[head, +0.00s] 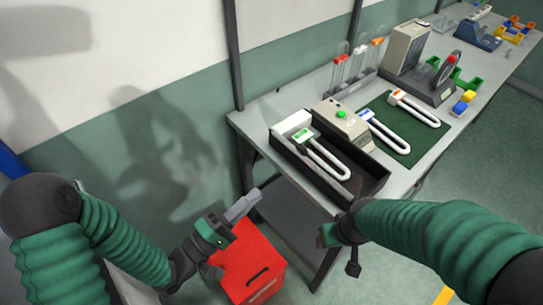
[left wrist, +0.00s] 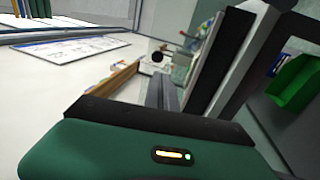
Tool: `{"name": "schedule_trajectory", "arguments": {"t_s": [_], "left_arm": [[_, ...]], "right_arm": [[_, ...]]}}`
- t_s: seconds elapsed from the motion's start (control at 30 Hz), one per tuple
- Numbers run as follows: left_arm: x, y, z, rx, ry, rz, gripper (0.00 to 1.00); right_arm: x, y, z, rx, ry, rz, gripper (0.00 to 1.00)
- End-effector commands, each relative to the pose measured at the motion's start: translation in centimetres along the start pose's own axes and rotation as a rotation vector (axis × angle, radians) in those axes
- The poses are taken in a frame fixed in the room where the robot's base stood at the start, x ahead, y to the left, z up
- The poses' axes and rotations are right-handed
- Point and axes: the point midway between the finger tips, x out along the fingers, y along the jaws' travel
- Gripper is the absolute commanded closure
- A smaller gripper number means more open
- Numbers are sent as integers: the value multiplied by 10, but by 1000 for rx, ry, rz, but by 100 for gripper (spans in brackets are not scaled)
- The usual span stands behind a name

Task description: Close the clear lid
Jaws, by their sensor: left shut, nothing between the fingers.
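On the workbench, a dark machine (head: 420,85) carries an upright round, dark-rimmed piece (head: 447,69) with a see-through middle. It may be the clear lid, raised, but I cannot be sure. My left gripper (head: 243,207) is shut and empty, in front of the bench near the red box and well away from the machine. Its closed fingers also show in the left wrist view (left wrist: 164,92). My right gripper (head: 328,236) is near the front corner of the bench, and its finger opening cannot be made out.
A black open tray (head: 375,187) holds a white U-shaped tool (head: 330,160) at the near bench end. A green mat (head: 405,155) with similar tools lies behind. A rack (head: 350,80) with capped tubes stands at the back. A red box (head: 250,262) is below my left gripper.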

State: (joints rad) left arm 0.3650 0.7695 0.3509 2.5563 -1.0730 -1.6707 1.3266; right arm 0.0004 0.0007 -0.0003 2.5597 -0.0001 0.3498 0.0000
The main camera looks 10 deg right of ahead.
Motion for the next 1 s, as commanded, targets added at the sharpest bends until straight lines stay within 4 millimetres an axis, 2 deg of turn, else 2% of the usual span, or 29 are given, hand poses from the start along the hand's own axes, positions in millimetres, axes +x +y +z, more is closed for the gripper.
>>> {"name": "schedule_trajectory", "arguments": {"t_s": [0.17,0.4,0.63,0.8,1.0], "left_arm": [[20,3,0,-1,-4,6,100],[73,2,-4,-2,-2,4,100],[118,3,-4,-1,0,4,100],[135,2,-5,0,3,3,100],[138,0,-6,-1,4,1,100]], "right_arm": [[-6,0,-1,0,0,0,39],[-13,0,-3,0,0,0,39],[-19,0,-4,0,0,0,39],[-21,0,-5,-1,0,0,39],[-21,0,-5,-1,0,0,39]]}}
